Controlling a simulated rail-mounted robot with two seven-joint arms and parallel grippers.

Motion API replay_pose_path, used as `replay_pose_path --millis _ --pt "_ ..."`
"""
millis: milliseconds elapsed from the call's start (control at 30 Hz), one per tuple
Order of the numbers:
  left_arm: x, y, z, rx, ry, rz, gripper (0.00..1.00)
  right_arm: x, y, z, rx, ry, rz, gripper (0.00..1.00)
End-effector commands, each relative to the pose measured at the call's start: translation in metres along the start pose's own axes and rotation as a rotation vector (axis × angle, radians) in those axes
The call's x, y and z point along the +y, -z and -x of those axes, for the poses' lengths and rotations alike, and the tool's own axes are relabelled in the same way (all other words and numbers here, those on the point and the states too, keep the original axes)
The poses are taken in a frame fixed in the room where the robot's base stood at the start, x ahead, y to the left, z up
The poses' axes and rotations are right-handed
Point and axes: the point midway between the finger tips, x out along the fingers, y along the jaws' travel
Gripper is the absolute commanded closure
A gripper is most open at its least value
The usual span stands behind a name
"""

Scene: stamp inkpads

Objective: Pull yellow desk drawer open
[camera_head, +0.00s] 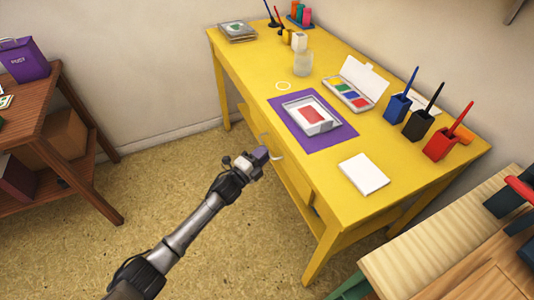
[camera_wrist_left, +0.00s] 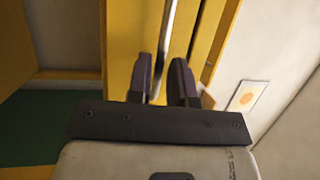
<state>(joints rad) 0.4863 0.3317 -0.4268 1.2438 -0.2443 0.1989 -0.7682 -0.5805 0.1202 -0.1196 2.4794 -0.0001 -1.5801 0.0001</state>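The yellow desk (camera_head: 330,75) stands against the wall, and its drawer front (camera_head: 291,180) faces my left arm. A pale curved handle (camera_head: 277,153) is on that front. My left gripper (camera_head: 264,153) is at the handle. In the left wrist view, the gripper's two dark fingers (camera_wrist_left: 163,82) are apart, with the metal handle bar (camera_wrist_left: 168,40) running between them. The bar looks closer to the left finger; I cannot tell whether it touches. The drawer looks shut or nearly so. My right gripper is not in view.
On the desk are a purple mat (camera_head: 335,138) with a white tray (camera_head: 312,103), a paint box (camera_head: 358,85), white paper (camera_head: 364,174) and several pen cups. A brown shelf (camera_head: 60,120) stands left, a wooden bench (camera_head: 430,262) right. The floor (camera_head: 160,185) before the desk is clear.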

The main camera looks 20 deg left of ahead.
Motion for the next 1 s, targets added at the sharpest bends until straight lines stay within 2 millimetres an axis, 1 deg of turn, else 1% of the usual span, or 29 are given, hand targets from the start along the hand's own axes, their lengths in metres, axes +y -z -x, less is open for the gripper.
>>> replay_pose_path --millis 33,233,400,633,667,833,867,1000 --pt "0.003 0.0 -0.006 0.0 0.0 0.001 0.8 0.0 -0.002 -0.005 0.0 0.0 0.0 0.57" --pt "0.001 -0.001 -0.021 -0.001 0.0 0.001 0.8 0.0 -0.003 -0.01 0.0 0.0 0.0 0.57" --pt "0.0 0.0 -0.025 -0.001 -0.001 0.001 0.8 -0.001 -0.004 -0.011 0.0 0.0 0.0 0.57" --pt "0.0 0.0 -0.025 -0.001 -0.001 0.001 0.8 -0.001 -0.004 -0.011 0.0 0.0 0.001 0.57" --pt "0.0 0.0 -0.025 -0.001 -0.001 0.001 0.82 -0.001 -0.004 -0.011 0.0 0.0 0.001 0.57" --pt "0.0 0.0 -0.025 -0.001 -0.001 0.001 0.99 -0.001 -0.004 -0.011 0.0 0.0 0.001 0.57" --pt "0.0 0.0 -0.025 -0.001 -0.001 0.001 1.0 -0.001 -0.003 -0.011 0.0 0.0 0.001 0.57" --pt "0.0 0.0 -0.025 -0.001 -0.001 0.001 1.0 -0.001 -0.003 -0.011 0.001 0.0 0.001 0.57"
